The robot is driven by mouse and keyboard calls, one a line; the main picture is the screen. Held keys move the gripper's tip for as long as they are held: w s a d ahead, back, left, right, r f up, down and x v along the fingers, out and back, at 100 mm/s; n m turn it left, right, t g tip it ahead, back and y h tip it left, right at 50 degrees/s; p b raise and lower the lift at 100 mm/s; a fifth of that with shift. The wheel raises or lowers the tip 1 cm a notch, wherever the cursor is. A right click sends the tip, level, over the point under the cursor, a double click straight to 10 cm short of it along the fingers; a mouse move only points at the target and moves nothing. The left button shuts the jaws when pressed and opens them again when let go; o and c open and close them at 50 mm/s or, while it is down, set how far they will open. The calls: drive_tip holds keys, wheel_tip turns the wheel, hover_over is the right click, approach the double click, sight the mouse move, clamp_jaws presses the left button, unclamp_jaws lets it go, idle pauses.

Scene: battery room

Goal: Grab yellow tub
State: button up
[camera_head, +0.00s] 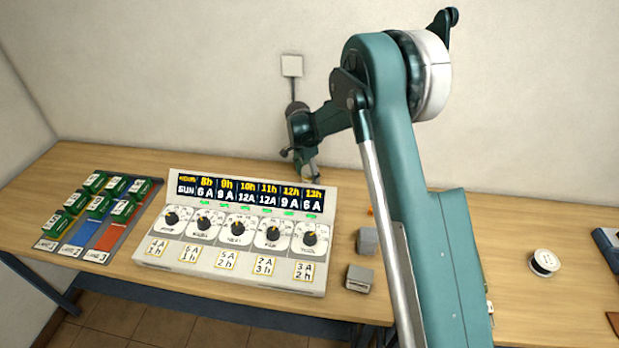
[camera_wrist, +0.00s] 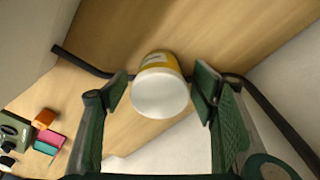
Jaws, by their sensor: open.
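The yellow tub (camera_wrist: 163,62) shows in the wrist view with its round white end (camera_wrist: 160,94) facing my camera. It stands on the wooden table (camera_wrist: 200,30). My gripper (camera_wrist: 162,84) is open, with one green-padded finger to the left of the tub and one to the right. Gaps show between the pads and the tub, so neither finger seems to touch it. In the head view my gripper (camera_head: 308,168) is at the back of the table by the wall, and the tub is mostly hidden there.
A control panel with knobs (camera_head: 245,235) stands in front of my gripper. Grey boxes (camera_head: 360,279) sit right of it, and green blocks on coloured lanes (camera_head: 109,235) lie left. A white spool (camera_head: 543,262) is far right. Orange (camera_wrist: 45,118) and pink (camera_wrist: 54,137) blocks lie nearby.

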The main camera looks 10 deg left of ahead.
drive_tip(key=shift+f, duration=0.45)
drive_tip(key=c, duration=1.1)
drive_tip(key=shift+r, duration=0.2)
drive_tip(key=shift+r, duration=4.85)
